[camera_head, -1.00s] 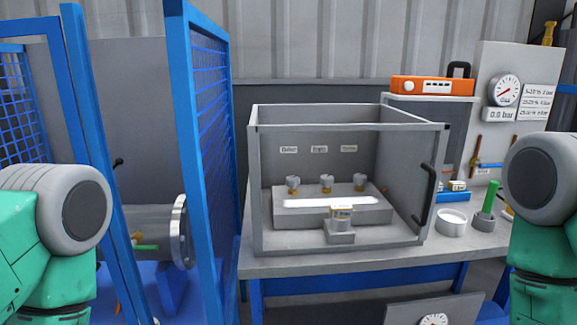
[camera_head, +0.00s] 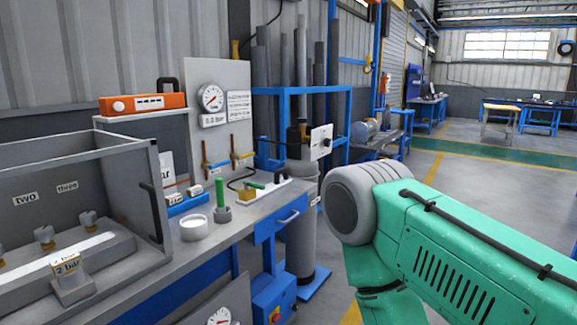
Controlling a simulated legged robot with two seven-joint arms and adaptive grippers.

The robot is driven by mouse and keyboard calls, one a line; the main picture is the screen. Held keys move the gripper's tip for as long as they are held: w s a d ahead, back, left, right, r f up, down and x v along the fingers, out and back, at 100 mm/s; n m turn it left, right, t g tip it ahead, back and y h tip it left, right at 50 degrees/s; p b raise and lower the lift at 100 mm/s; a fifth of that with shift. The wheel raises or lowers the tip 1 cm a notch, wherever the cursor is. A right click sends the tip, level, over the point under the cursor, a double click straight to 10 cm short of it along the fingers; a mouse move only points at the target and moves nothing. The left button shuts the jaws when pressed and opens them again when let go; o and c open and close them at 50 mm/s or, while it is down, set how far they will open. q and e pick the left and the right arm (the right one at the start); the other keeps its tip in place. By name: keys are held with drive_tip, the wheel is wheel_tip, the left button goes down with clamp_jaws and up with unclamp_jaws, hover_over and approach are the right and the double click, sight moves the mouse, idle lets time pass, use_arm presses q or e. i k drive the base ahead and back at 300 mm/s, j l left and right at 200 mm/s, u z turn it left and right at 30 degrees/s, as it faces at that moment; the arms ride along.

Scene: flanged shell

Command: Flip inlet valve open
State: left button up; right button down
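No valve in view can be read as the inlet valve. Two small valves stand on thin pipes at the grey gauge panel, a left valve (camera_head: 207,166) and a right valve (camera_head: 236,158). A fitting with a green lever (camera_head: 254,186) lies on the bench right of them. Whether any of these is open or shut cannot be told. My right arm (camera_head: 440,250) comes in from the right, but its gripper is not in view. Neither my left arm nor its gripper is in view.
A clear-fronted box (camera_head: 154,190) stands on the bench (camera_head: 190,262) at left. A white cup (camera_head: 194,227) and a green-handled tool (camera_head: 220,192) stand beside it. A round gauge (camera_head: 211,98) hangs on the panel. Floor (camera_head: 440,165) is free at right.

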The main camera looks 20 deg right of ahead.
sight(210, 167)
drive_tip(key=z, duration=0.35)
drive_tip(key=u, duration=0.65)
drive_tip(key=i+l+u, duration=0.15)
drive_tip(key=l+u, duration=0.25)
drive_tip(key=l, duration=0.25)
drive_tip(key=l+u, duration=0.4)
drive_tip(key=l, duration=0.25)
drive_tip(key=l+u, duration=0.35)
drive_tip(key=l, duration=0.9)
drive_tip(key=k+l, duration=0.1)
drive_tip(key=l, duration=0.55)
